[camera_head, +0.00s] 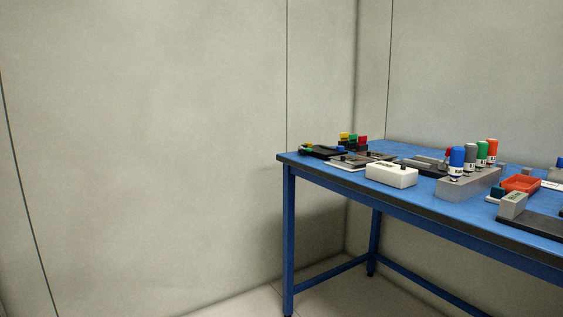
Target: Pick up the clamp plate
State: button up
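My gripper is not in view. No part is clearly marked as the clamp plate. A flat grey plate (340,164) with a small dark knob lies on the blue table near its left end, behind a white box. It may be the clamp plate, but it is too small to tell. Another dark flat fixture (425,166) lies further right, partly hidden by the bottles in front of it.
The blue table (437,203) stands on the right, its left end toward the middle. A white box (391,175), a grey rack (467,187) with several coloured bottles, a red tray (521,184) and a grey block (513,205) stand on it. The floor left of it is clear.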

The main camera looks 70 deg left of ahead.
aim_at(351, 158)
jog(key=u, duration=2.15)
jog(key=i+u, duration=0.1)
jog(key=i, duration=0.1)
